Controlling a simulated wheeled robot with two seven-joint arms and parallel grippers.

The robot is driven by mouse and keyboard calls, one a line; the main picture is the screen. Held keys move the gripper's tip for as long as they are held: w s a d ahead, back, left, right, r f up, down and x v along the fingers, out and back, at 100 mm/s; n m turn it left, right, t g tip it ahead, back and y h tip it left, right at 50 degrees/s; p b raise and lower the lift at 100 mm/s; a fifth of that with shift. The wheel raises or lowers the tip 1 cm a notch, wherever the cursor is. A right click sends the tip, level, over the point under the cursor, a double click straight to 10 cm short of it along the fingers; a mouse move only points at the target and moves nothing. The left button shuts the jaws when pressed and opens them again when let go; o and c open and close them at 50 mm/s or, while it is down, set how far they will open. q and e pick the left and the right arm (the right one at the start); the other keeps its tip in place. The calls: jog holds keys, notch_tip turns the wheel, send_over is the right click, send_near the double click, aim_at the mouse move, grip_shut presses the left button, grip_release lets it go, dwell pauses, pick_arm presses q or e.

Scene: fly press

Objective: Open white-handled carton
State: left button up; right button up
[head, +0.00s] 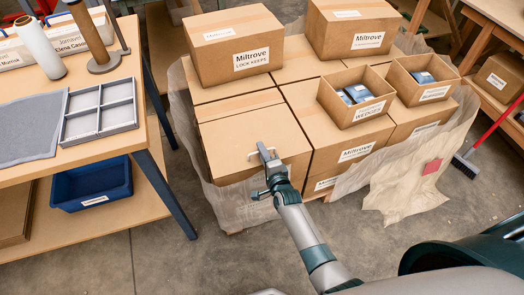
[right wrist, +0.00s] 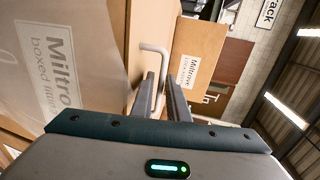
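The white-handled carton (head: 230,137) is the front-left box of the stack in the head view, and its lid lies flat and shut. Its white handle (head: 250,156) is near the front of the lid, partly hidden by my right gripper (head: 268,155). In the right wrist view the white handle (right wrist: 154,48) is a bent bar, and part of it lies between the two fingers of the right gripper (right wrist: 165,88). The fingers are apart, with a gap showing. I cannot tell whether either finger touches the bar. My left gripper is not in view.
Closed Miltrove cartons, one marked lock keeps (head: 233,45), stand behind. Open cartons (head: 356,98) holding blue packets are to the right. Loose wrapping (head: 410,180) surrounds the stack. A bench with a grey divided tray (head: 100,110) stands left; a red-handled broom (head: 495,125) is right.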

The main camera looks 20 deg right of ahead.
grip_shut()
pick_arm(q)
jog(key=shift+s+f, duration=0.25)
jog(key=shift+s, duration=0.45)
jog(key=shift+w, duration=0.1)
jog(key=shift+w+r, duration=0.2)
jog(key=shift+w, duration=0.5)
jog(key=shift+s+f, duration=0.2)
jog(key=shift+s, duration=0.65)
